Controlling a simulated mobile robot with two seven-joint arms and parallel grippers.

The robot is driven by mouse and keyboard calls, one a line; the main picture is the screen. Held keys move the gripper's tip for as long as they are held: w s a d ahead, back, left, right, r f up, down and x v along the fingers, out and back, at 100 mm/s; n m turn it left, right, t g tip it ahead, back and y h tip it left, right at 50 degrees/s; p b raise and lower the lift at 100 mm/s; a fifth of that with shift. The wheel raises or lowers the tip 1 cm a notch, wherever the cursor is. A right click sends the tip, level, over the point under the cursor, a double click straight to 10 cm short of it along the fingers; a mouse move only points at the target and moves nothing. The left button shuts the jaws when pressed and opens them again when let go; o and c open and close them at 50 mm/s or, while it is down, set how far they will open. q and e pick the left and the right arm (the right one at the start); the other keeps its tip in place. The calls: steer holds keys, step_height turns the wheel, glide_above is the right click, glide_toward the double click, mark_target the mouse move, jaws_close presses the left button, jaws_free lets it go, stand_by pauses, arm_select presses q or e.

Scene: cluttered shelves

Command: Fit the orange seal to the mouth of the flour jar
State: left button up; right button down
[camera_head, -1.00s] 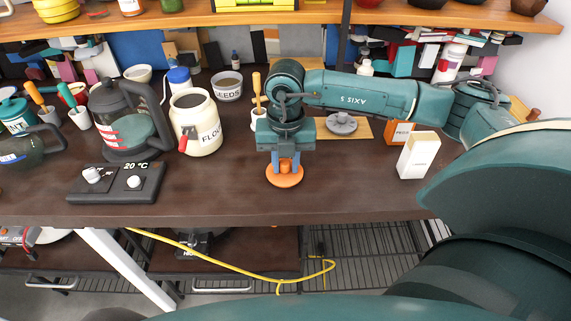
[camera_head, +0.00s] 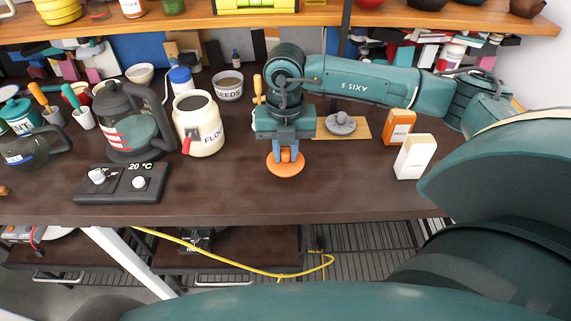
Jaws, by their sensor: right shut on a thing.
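The orange seal (camera_head: 285,170) is a flat round disc with a knob on top. My right gripper (camera_head: 286,153) points down and is shut on the knob, holding the disc level near the middle of the counter. I cannot tell how far the disc is above the counter. The flour jar (camera_head: 206,138) is cream-coloured, with a FLOUR label and a red-tipped clasp. It stands upright to the left of the seal, apart from it. Its mouth (camera_head: 191,103) is open and uncovered. My left gripper is out of view.
A dark glass jug (camera_head: 125,130) stands left of the jar, with a black control panel (camera_head: 122,183) in front. A seeds bowl (camera_head: 229,88) is behind. A white box (camera_head: 415,157) and an orange box (camera_head: 398,127) stand right. The front middle of the counter (camera_head: 230,195) is clear.

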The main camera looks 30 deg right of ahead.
steer(key=shift+r, duration=0.2)
steer(key=shift+r+p, duration=0.3)
steer(key=shift+r, duration=0.05)
steer(key=c, duration=1.8)
jaws_free()
jaws_close()
